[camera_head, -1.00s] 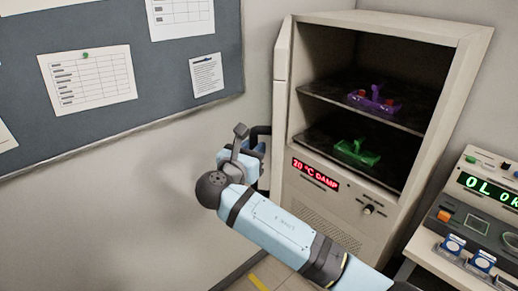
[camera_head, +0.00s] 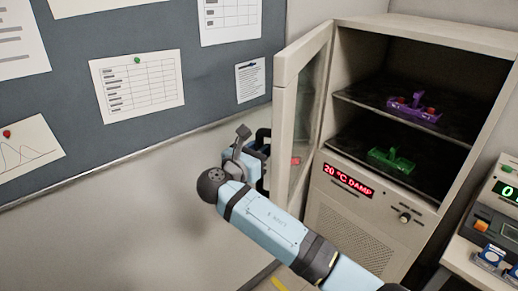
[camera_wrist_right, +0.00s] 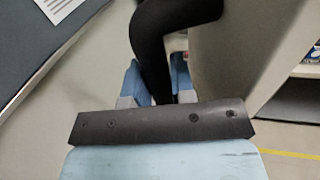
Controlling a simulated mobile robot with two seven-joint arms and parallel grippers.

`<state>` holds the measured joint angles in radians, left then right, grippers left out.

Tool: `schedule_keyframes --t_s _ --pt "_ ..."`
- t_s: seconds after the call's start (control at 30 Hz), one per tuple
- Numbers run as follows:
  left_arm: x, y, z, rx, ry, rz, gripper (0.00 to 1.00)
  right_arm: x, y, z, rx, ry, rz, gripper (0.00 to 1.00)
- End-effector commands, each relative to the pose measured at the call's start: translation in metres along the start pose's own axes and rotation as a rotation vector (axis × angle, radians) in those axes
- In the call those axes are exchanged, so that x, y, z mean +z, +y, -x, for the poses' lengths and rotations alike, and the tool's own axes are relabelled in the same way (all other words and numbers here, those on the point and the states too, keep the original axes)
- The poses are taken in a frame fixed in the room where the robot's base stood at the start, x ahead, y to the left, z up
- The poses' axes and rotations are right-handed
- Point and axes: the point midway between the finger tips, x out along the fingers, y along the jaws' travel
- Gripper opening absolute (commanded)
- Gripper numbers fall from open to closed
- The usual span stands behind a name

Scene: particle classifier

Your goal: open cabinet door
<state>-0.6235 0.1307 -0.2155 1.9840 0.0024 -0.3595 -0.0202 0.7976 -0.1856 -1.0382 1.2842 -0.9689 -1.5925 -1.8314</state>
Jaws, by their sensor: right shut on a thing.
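The cabinet (camera_head: 475,39) stands at the right in the head view, its front open. Its door (camera_head: 283,120) hangs at the cabinet's left side, swung outward, with its glass panel (camera_head: 309,104) and inner face showing. The black door handle (camera_head: 264,136) is on the far-left side of the door, partly hidden by my gripper. My right gripper (camera_head: 257,160) is shut on the handle. In the right wrist view the dark handle (camera_wrist_right: 158,45) runs between the two blue fingers. My left gripper is in neither view.
Inside the cabinet are a purple rack (camera_head: 413,108) and a green rack (camera_head: 391,161) on dark shelves. A pinboard wall (camera_head: 215,75) is behind and left of the door. A bench with instruments (camera_head: 490,262) stands at the right.

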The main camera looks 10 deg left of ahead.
Motion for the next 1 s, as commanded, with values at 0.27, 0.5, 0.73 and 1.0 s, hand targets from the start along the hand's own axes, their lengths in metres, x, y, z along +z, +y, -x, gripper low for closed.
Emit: schedule_keyframes --t_s 0.27,0.5,0.73,1.0 --pt "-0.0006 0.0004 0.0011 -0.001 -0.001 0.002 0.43 -0.0006 -0.0002 -0.0015 -0.022 0.000 0.002 0.00" --pt "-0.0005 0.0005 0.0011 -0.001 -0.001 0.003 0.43 -0.0009 -0.0002 -0.0017 -0.025 0.000 0.002 0.00" --pt "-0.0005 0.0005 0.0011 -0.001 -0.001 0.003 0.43 -0.0009 -0.0003 -0.0018 -0.025 0.000 0.002 0.30" --pt "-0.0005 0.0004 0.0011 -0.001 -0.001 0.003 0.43 -0.0006 -0.0001 -0.0015 -0.024 0.000 0.001 0.48"
